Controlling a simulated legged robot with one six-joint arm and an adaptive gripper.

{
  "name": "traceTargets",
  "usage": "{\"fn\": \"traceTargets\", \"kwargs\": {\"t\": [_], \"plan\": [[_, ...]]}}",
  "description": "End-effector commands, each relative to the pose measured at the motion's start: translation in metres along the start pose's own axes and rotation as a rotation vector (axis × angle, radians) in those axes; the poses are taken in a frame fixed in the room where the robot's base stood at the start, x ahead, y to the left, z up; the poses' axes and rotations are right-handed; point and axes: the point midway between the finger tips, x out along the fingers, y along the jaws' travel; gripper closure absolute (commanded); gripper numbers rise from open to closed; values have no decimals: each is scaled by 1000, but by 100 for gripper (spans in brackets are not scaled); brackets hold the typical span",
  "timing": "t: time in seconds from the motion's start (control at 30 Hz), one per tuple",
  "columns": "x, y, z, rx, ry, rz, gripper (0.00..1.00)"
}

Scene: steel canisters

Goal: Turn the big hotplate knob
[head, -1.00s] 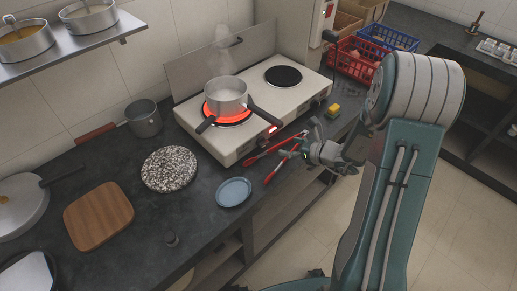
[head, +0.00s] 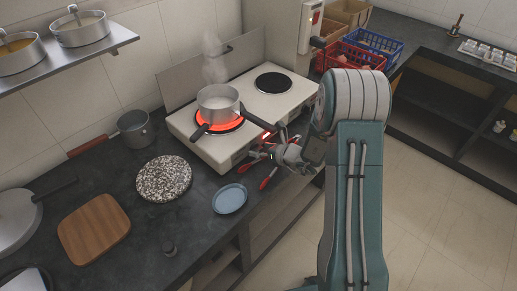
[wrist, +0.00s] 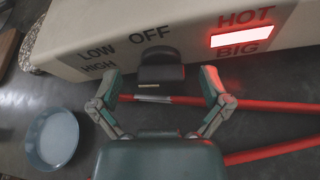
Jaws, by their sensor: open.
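The white hotplate (head: 258,112) stands on the dark counter. A steaming pot (head: 218,104) sits on its glowing red plate. In the wrist view, a black knob (wrist: 160,73) is on the hotplate front (wrist: 85,40), beneath the word OFF, with LOW and HIGH to its left. A lit red lamp (wrist: 225,41) sits between HOT and BIG at the right. My gripper (wrist: 160,80) is open, one finger on each side of the knob, with a gap on both sides. In the head view my gripper (head: 275,153) is at the hotplate's front edge; the knob is hidden there.
Red-handled tongs (wrist: 270,105) lie on the counter beneath my gripper. A blue dish (head: 230,198) stands nearby. A speckled round board (head: 164,179) and a wooden board (head: 94,229) lie left.

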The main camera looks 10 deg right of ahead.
Motion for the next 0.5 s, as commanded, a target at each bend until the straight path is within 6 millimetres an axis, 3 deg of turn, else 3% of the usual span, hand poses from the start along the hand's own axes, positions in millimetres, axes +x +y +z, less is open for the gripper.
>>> {"fn": "traceTargets", "kwargs": {"t": [0.33,0.37,0.5], "plan": [[6,0,0,0,0,-1,3],[6,0,0,0,0,-1,12],[6,0,0,0,0,-1,74]]}}
